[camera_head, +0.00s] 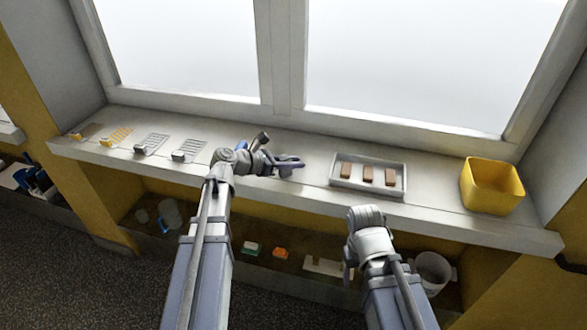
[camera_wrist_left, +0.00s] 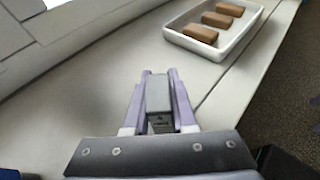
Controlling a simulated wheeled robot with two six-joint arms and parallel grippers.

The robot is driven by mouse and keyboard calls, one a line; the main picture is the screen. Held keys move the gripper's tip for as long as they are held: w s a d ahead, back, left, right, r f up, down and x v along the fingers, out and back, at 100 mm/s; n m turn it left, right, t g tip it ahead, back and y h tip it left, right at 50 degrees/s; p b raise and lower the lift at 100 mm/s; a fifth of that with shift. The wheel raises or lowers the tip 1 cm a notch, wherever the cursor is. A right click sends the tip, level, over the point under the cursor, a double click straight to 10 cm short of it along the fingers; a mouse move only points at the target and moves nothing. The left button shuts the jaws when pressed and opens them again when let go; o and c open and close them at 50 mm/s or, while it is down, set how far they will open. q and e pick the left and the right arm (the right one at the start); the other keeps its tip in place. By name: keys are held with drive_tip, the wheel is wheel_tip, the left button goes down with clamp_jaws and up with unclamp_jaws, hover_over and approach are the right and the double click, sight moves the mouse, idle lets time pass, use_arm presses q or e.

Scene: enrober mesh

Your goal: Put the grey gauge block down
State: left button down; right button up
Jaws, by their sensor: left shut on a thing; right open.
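The grey gauge block (camera_wrist_left: 158,95) is between the two fingers of my left gripper (camera_wrist_left: 158,85) in the left wrist view. In the head view my left gripper (camera_head: 292,163) is over the white sill, left of the white tray, and shut on the block. The block is hard to make out there. I cannot tell whether the block touches the sill. My right gripper (camera_head: 348,262) is in front of the sill's front edge, partly hidden by its own wrist, open and away from the block.
The white tray (camera_head: 368,190) holds brown bars and also shows in the left wrist view (camera_wrist_left: 222,50). A yellow bin (camera_head: 491,187) stands at the right end of the sill (camera_head: 310,172). Wire racks (camera_head: 152,144) lie at left. A lower shelf holds small items. Bare sill lies around my left gripper.

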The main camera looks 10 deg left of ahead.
use_arm(q)
drive_tip(key=shift+r, duration=0.1)
drive_tip(key=shift+f, duration=0.25)
drive_tip(key=c, duration=0.7)
unclamp_jaws()
drive_tip(key=shift+c, duration=0.2)
drive_tip(key=shift+r, duration=0.1)
